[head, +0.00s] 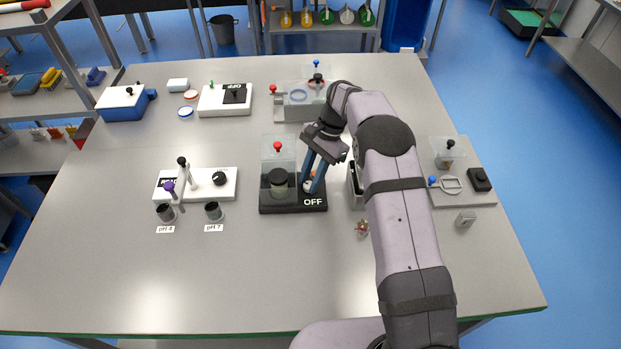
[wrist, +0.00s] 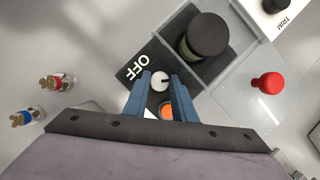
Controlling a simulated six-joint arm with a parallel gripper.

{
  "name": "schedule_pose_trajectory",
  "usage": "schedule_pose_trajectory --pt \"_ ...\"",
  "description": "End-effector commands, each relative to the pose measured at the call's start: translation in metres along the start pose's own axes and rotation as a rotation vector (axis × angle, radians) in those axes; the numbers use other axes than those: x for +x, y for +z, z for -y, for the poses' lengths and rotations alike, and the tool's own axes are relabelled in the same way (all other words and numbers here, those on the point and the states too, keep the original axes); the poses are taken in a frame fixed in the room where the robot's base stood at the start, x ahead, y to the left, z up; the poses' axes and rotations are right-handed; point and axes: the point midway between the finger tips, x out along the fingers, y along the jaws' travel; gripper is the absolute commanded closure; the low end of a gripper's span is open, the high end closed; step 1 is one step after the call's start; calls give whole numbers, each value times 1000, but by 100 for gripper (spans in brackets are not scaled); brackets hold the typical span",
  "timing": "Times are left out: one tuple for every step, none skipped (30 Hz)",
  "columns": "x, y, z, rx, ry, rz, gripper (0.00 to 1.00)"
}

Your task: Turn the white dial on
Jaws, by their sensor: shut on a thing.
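The white dial (wrist: 160,80) sits on a black base (head: 275,208) beside the white word OFF (wrist: 138,68). My gripper (wrist: 160,88) has its two blue fingers around the dial and is shut on it. In the head view the fingers of my gripper (head: 309,188) come down on the right part of the base and hide much of the dial (head: 307,187). A dark mark shows on the dial's top in the wrist view. An orange spot (wrist: 165,111) shows between the fingers behind the dial.
A clear cover with a red knob (head: 278,146) stands by a dark cylinder (head: 278,180) on the base's left. A white panel with a black dial (head: 219,179) and a pH stand are further left. The front table is clear.

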Motion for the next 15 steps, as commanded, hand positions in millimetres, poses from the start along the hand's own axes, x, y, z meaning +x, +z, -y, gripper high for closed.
schedule_pose_trajectory --pt "-1 0 1 0 -3 -1 98" --pt "-1 0 1 0 -3 -1 98" --pt "-1 0 1 0 -3 -1 69" --pt "-1 0 1 0 -3 -1 62" --pt "-1 0 1 1 -4 -1 57" --pt "-1 0 1 1 -5 -1 57" --pt "-1 0 1 1 -5 -1 57" --pt "-1 0 2 1 -6 -1 57" --pt "-1 0 2 1 -6 -1 57" --pt "-1 0 2 0 -7 -1 57" --pt "-1 0 2 0 -7 -1 57" --pt "-1 0 2 0 -8 -1 57" --pt "-1 1 2 0 -8 -1 57" --pt "-1 1 3 0 -8 -1 57" --pt "-1 1 3 0 -9 -1 57"
